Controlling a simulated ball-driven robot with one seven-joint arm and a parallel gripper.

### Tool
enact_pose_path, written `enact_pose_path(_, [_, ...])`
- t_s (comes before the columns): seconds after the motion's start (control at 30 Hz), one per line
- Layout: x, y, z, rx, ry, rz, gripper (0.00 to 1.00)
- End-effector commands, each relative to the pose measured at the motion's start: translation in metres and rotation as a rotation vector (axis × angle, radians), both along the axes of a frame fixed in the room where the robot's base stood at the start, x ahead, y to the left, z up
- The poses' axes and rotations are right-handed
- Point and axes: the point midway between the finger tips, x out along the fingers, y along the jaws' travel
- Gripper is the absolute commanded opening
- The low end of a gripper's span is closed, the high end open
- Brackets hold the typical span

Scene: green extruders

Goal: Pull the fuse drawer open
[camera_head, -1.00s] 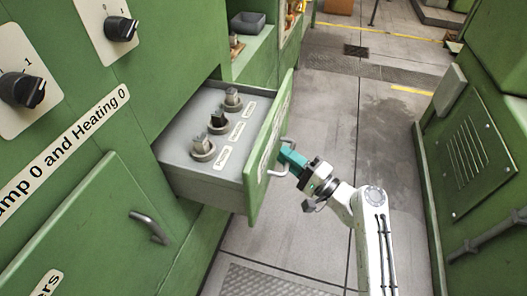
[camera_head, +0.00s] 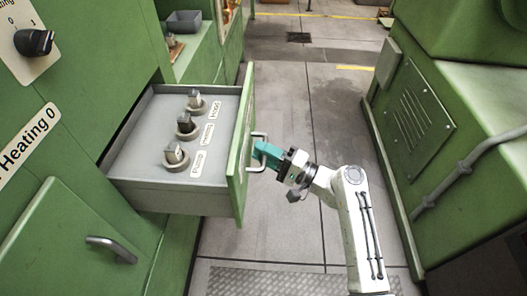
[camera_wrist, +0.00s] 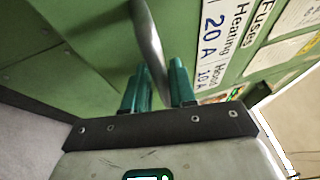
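The fuse drawer (camera_head: 135,160) is a grey box with a green front, standing well out of the green cabinet in the head view. Several fuse holders (camera_head: 186,126) stand in its top beside white labels. A metal bar handle (camera_head: 260,134) is on its front. My gripper (camera_head: 259,153) is at this handle, its teal fingers reaching it from the right. In the wrist view, the handle (camera_wrist: 149,38) passes between the two fingers (camera_wrist: 158,75), which look closed on it. The exact contact is partly hidden. The drawer front's fuse label (camera_wrist: 240,35) shows at the upper right.
A closed green door with its own handle (camera_head: 110,248) is below left of the drawer. A green machine with a vented panel (camera_head: 422,125) stands at the right, with a pipe (camera_head: 470,165). The grey floor (camera_head: 300,220) between them is free. A grey bin (camera_head: 184,22) sits behind.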

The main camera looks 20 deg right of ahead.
Motion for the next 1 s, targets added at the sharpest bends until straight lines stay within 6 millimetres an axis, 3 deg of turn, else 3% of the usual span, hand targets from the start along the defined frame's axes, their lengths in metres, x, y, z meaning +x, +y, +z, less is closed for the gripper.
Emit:
enact_pose_path(0.27, [-0.006,-0.007,-0.001,0.0,-0.001,-0.001,0.25])
enact_pose_path(0.7, [-0.058,-0.064,-0.014,0.0,-0.001,-0.003,0.25])
enact_pose_path(1.0, [-0.072,-0.078,-0.018,0.001,-0.001,0.001,0.25])
